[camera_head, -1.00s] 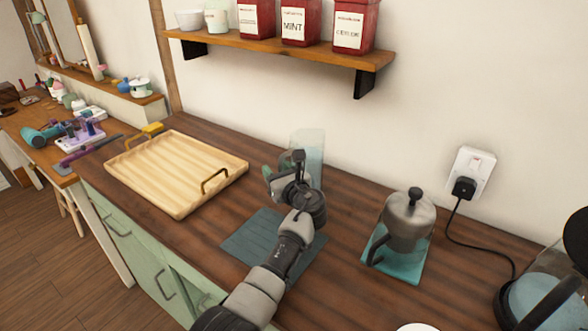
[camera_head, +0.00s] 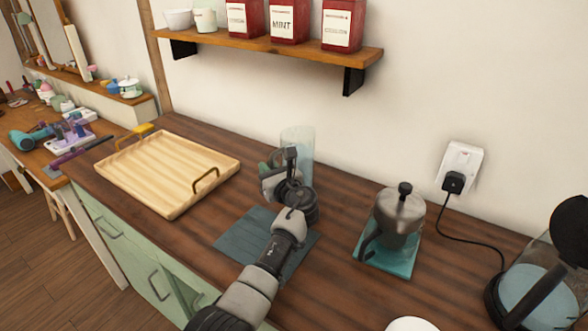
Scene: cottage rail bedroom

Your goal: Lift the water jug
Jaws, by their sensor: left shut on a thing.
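The water jug (camera_head: 299,146) is a clear, pale blue-green glass vessel near the back of the dark wooden counter, behind a slate-blue mat. It stands upright. My left gripper (camera_head: 272,172) is at its near left side, shut on the jug, and the gripper and wrist hide its lower part. I cannot tell whether its base touches the counter. My right gripper is not in view.
A wooden tray (camera_head: 165,172) lies to the left. The slate-blue mat (camera_head: 240,240) is under my left forearm. A metal pot (camera_head: 399,213) stands on a teal mat (camera_head: 395,262) to the right. An electric kettle (camera_head: 535,285) is at far right. A shelf (camera_head: 330,52) with red tins hangs above.

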